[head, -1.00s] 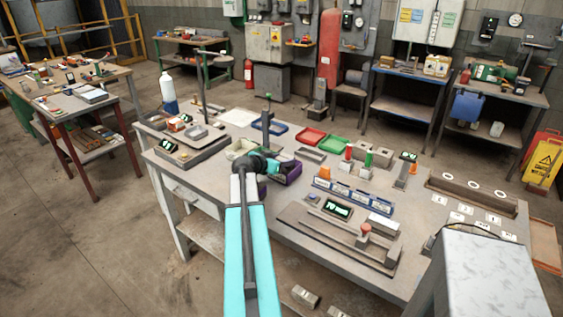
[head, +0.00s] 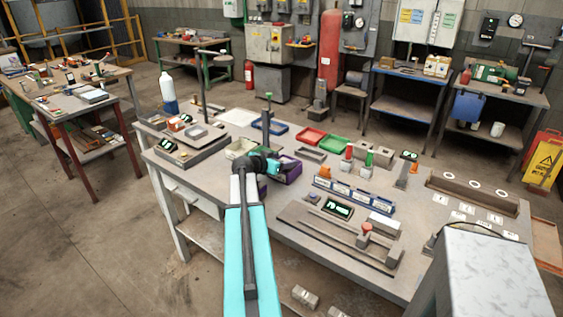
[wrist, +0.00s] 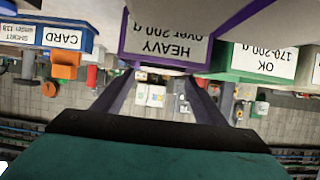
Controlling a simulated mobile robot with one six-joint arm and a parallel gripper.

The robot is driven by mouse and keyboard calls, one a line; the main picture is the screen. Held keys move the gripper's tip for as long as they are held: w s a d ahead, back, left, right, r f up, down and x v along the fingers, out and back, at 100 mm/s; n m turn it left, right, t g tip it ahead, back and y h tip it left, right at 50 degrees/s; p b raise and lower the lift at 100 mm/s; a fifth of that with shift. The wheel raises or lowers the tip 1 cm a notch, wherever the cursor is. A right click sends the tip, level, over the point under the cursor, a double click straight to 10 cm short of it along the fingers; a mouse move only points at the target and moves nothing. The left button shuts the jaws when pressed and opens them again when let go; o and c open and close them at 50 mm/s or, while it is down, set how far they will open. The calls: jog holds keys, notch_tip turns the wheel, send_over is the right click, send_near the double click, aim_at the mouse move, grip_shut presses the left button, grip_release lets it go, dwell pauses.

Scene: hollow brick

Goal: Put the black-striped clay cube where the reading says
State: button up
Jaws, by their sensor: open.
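My gripper (head: 278,167) is at the purple bin (head: 290,172) on the main workbench. In the wrist view my gripper (wrist: 163,78) has its two dark fingers spread, with no cube seen between them. The purple bin's label (wrist: 168,45) reads upside down "HEAVY over 200 g". Beside it are a green bin (wrist: 262,62) marked "OK 170-200 g" and a blue bin (wrist: 60,37) marked "CARD SHORT". I cannot make out the black-striped clay cube in either view; the purple bin's inside is mostly hidden. A lit display (head: 338,208) stands on the bench, too small to read surely.
Red (head: 308,137) and green (head: 332,147) trays lie behind the purple bin. A blue labelled rack (head: 352,196) and a rail fixture (head: 340,236) stand to the right. An upright post (head: 267,122) rises close behind my gripper. A grey-white box (head: 490,270) fills the lower right.

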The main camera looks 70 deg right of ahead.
jog(key=shift+r+p, duration=0.3)
jog(key=shift+p, duration=0.15)
jog(key=shift+r+p, duration=0.4)
jog(key=shift+p, duration=0.35)
jog(key=b+v, duration=0.3)
jog(key=v, duration=0.9)
jog(key=shift+s+r, duration=0.1)
